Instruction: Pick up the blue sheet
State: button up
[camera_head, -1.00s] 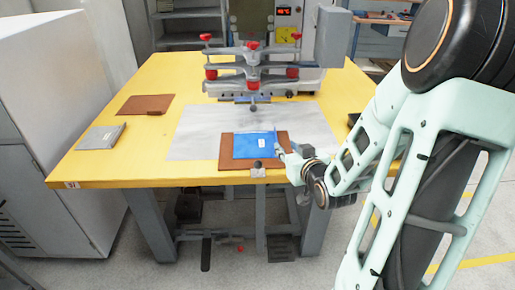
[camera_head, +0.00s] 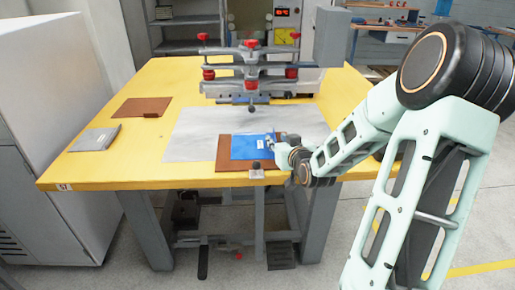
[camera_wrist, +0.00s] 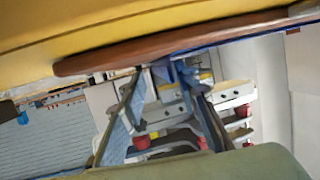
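The blue sheet (camera_head: 249,147) lies flat on a brown board (camera_head: 227,164) at the front of the yellow table, with a small white label on it. My gripper (camera_head: 272,142) is low at the sheet's right edge, its tips close to or over that edge. In the wrist view my gripper (camera_wrist: 166,72) has its two fingers apart, with a gap between them. The sheet's blue edge (camera_wrist: 245,39) runs thinly past the fingertips, under the brown board's edge in the picture. Contact between fingers and sheet cannot be told.
A grey mat (camera_head: 190,135) lies under the brown board. The press (camera_head: 250,75) with red knobs stands behind. A small dark knob (camera_head: 257,165) sits at the board's front edge.

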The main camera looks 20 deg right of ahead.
jog(key=shift+w+f, duration=0.15)
jog(key=shift+w, duration=0.2)
jog(key=shift+c, duration=0.3)
grip_shut()
